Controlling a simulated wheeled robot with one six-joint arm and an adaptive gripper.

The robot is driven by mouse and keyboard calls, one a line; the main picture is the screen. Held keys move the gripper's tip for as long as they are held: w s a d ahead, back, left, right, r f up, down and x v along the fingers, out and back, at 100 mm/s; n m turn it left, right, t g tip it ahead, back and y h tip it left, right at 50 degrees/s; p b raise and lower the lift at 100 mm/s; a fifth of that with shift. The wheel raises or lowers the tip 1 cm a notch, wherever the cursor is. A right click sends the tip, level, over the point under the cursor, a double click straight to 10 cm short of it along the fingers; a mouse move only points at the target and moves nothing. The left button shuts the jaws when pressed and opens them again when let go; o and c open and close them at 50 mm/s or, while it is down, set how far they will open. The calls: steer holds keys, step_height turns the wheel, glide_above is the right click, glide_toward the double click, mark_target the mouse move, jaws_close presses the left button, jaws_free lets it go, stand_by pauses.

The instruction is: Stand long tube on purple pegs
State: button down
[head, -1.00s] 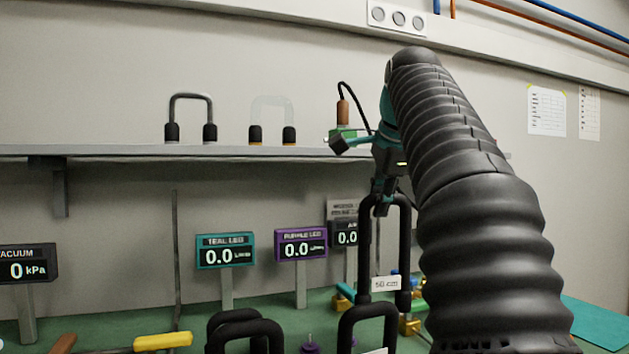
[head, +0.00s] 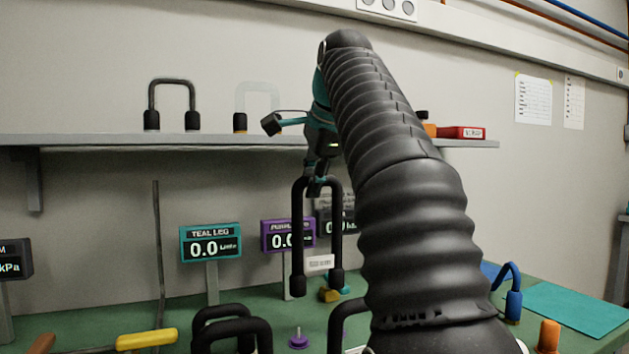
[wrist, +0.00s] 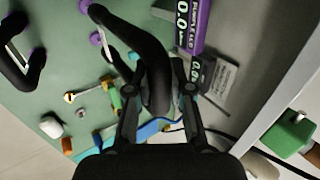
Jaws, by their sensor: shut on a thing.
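My gripper (head: 316,186) is shut on the bend of a black U-shaped tube (head: 298,235) with a white label between its legs. The tube hangs upright, legs down, clear above the bench in the head view. The held tube also shows in the wrist view (wrist: 157,88), between the fingers (wrist: 160,85). A purple peg (head: 298,341) stands on the green bench, below the tube's left leg in the head picture. In the wrist view two purple pegs (wrist: 97,38) (wrist: 85,5) show beside the tube's far end. The tube's leg ends are apart from the pegs in the head view.
Other black U tubes (head: 230,333) stand on the bench in front. The teal display (head: 210,243) and purple display (head: 287,236) stand behind. The shelf (head: 90,140) runs along the wall behind my gripper. A blue hooked tube (head: 513,298) stands at right.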

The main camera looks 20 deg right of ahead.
step_height(320, 180, down, 6)
steer(key=b, duration=0.4)
steer(key=shift+r, duration=0.2)
steer(key=shift+p, duration=0.65)
stand_by(1.6)
steer(key=shift+f+b, duration=1.25)
steer(key=shift+f, duration=0.5)
steer(key=c, duration=1)
jaws_free()
steer(key=shift+o, duration=0.2)
steer(key=shift+r, duration=0.1)
steer(key=v, duration=0.7)
